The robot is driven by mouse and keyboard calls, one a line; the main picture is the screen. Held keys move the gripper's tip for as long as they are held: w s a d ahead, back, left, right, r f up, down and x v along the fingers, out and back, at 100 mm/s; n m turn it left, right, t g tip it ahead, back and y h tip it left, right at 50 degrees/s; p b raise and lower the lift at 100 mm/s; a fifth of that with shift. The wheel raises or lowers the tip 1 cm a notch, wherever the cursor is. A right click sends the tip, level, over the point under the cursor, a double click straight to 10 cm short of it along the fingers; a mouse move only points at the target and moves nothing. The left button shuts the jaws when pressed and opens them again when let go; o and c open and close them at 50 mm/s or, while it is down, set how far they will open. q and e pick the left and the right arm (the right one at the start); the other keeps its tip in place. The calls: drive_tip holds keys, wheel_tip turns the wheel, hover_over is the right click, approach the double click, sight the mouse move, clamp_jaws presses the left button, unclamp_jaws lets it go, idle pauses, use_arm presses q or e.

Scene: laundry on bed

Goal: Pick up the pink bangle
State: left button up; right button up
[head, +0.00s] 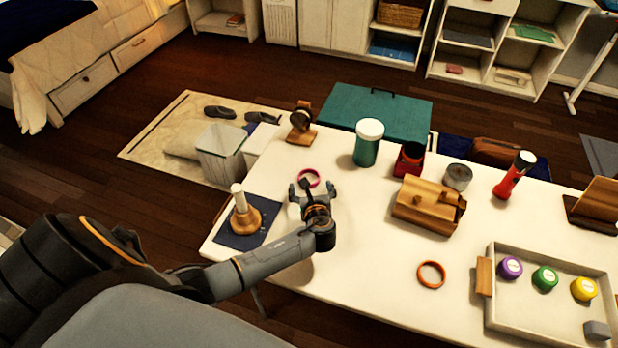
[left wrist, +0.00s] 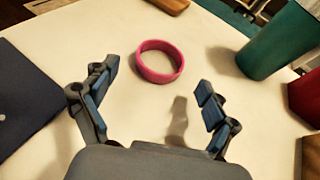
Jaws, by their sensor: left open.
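The pink bangle (head: 308,178) lies flat on the white table, just beyond my left gripper (head: 309,190) in the head view. In the left wrist view the bangle (left wrist: 159,61) lies ahead of the open fingers (left wrist: 155,98), roughly centred between them and touching neither. My left gripper is open and empty, low over the table. My right gripper is in neither view.
A wooden ring holder (head: 244,217) on a dark mat stands left of the gripper. A teal jar (head: 368,148) stands behind right, and a wooden box (head: 428,208) to the right. An orange bangle (head: 431,274) lies nearer, beside a tray (head: 540,325).

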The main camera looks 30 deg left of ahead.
sight(307, 170)
use_arm(q)
drive_tip(key=shift+x, duration=1.5)
drive_tip(key=c, duration=1)
drive_tip(key=shift+r, duration=0.1)
